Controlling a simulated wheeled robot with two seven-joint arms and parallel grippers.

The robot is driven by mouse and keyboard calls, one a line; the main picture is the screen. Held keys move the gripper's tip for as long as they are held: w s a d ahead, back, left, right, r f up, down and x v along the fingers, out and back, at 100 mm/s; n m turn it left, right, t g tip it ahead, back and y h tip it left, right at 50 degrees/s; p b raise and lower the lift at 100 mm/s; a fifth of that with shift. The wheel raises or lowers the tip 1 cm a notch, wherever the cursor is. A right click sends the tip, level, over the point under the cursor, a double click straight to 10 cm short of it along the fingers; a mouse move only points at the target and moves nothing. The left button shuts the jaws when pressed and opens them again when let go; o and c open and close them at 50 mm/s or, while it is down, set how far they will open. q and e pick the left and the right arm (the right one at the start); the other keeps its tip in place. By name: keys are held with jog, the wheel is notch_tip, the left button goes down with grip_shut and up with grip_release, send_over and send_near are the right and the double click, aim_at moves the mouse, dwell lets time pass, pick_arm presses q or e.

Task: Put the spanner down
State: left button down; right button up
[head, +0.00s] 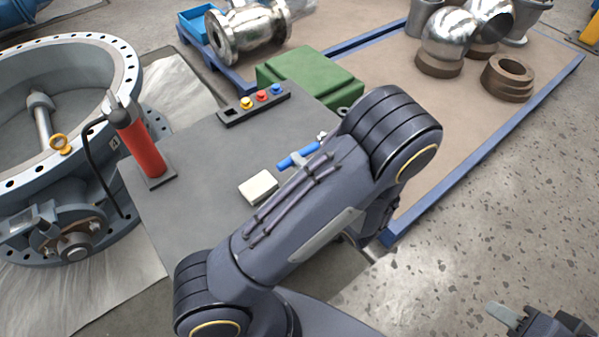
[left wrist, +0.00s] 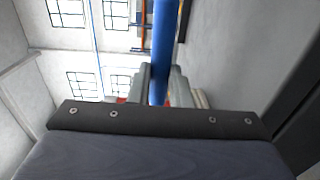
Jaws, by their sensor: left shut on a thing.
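The spanner (head: 293,159) shows in the head view as a blue bar with a bright metal end, over the grey bench top (head: 200,160). My left arm covers part of it. In the left wrist view the blue bar (left wrist: 162,40) runs between the two grey fingers of my left gripper (left wrist: 160,88), which is shut on it. In the head view most of this gripper is hidden behind my own arm. I cannot tell whether the spanner touches the bench. My right gripper (head: 540,318) is at the bottom right edge, partly cut off, over the floor, away from the spanner.
A white block (head: 258,187), a black holder with yellow, red and blue knobs (head: 255,104) and a red cylinder (head: 140,145) stand on the bench. A large flanged valve (head: 60,90) is at left. A green box (head: 310,77) and metal fittings (head: 449,42) lie beyond.

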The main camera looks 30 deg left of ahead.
pick_arm(q)
jog(key=shift+f, duration=1.2)
jog(key=shift+f+b, duration=0.35)
jog(key=shift+f, duration=0.3)
jog(key=c, duration=1.3)
grip_release()
jog(key=shift+r, duration=0.1)
jog(key=shift+r, duration=0.35)
jog(key=p+v, duration=0.1)
jog(key=v, duration=1.1)
jog(key=shift+s+r, duration=0.1)
jog(key=shift+r, duration=0.05)
